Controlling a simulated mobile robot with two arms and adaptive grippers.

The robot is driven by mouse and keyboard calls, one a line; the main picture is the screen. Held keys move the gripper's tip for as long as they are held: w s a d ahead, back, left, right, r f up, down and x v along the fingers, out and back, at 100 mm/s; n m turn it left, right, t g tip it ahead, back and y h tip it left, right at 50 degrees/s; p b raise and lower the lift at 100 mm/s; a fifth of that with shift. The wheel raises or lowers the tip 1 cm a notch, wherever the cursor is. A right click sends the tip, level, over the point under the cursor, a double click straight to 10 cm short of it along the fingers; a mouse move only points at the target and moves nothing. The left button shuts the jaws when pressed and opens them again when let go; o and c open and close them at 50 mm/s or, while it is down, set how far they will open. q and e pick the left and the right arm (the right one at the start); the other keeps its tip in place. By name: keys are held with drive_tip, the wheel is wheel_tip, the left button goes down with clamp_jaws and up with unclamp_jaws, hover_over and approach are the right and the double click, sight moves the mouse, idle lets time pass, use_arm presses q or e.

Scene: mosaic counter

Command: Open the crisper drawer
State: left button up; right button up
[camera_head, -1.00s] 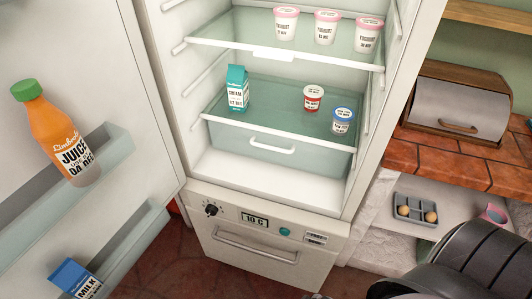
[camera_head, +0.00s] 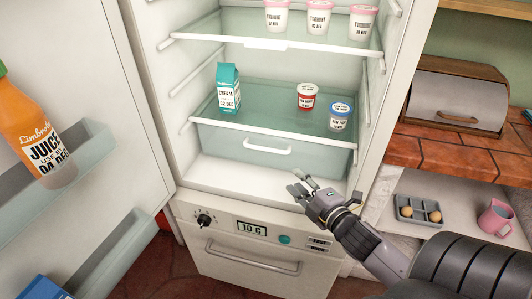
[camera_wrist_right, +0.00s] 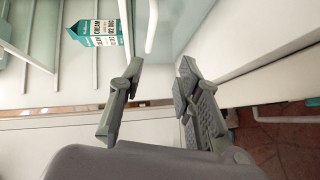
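The crisper drawer (camera_head: 225,146) is the pale translucent bin under the lowest glass shelf of the fridge, and it looks closed. Its white bar handle (camera_head: 267,147) is at the middle of its front. My right gripper (camera_head: 302,183) is in front of the fridge, below and to the right of the handle, and does not touch it. In the right wrist view the two fingers (camera_wrist_right: 160,85) stand apart with nothing between them. The white handle bar (camera_wrist_right: 152,28) shows beyond the fingers there. My left gripper is not in view.
A cream carton (camera_head: 229,88), a red-labelled pot (camera_head: 306,97) and a blue-labelled pot (camera_head: 340,117) stand on the shelf above the drawer. The fridge door (camera_head: 90,90) is open at left, with a juice bottle (camera_head: 35,130). A lower door handle (camera_head: 252,258) is below.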

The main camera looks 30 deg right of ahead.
drive_tip(key=r, duration=0.1)
approach(266, 148)
drive_tip(key=shift+n, duration=0.4)
drive_tip(key=w, duration=0.3)
drive_tip(key=w+f, duration=0.1)
drive_tip(key=w, duration=0.2)
drive_tip(key=w+d+f, duration=0.1)
drive_tip(key=w, duration=0.3)
drive_tip(key=shift+f+p, duration=0.25)
drive_tip(key=shift+p, duration=0.15)
clamp_jaws()
